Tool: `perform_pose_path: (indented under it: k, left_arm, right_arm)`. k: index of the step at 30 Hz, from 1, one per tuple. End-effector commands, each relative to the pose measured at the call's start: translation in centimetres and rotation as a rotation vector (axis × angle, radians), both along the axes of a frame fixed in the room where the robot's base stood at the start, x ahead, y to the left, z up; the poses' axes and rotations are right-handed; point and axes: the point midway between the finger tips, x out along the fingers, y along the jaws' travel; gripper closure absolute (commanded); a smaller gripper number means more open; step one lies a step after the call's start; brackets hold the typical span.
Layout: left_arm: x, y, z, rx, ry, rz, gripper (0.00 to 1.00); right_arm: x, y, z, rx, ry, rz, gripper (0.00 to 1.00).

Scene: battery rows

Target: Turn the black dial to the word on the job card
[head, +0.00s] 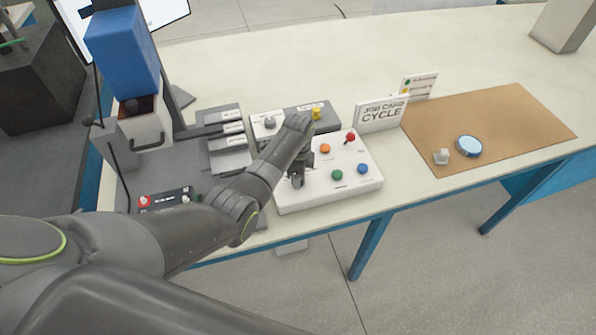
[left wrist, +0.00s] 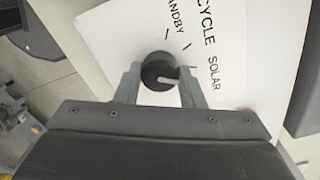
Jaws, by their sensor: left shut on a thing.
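The job card (head: 381,113) stands behind the white panel (head: 350,192) and reads CYCLE. My left gripper (head: 297,180) is down at the panel's left part and hides the dial in the head view. In the left wrist view, my left gripper (left wrist: 160,85) is shut on the black dial (left wrist: 157,68), one finger on each side. The dial's pale pointer mark points right and slightly down, below the printed word SOLAR (left wrist: 215,72). The printed CYCLE (left wrist: 205,22) and a partly cut-off STANDBY (left wrist: 173,18) are higher up. My right gripper is not in view.
The panel also carries a green button (head: 337,175), a blue button (head: 362,169), an orange button (head: 325,149) and a red-topped lever (head: 350,137). Grey boxes stand behind and left. A brown mat (head: 500,125) lies right, with a round blue-topped item (head: 468,147).

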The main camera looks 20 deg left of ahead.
Motion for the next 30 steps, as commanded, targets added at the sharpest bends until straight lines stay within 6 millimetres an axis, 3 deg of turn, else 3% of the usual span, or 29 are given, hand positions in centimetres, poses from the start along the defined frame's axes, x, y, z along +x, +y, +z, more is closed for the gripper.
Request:
perform_pose_path:
  k: [18, 30]
  left_arm:
    - [0.0, 0.0, 0.2, 0.002, 0.000, 0.574, 0.87]
    - [0.1, 0.0, 0.1, 0.001, -0.002, 0.829, 0.87]
  right_arm:
    - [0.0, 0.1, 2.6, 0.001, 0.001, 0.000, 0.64]
    - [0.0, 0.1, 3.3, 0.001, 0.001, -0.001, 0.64]
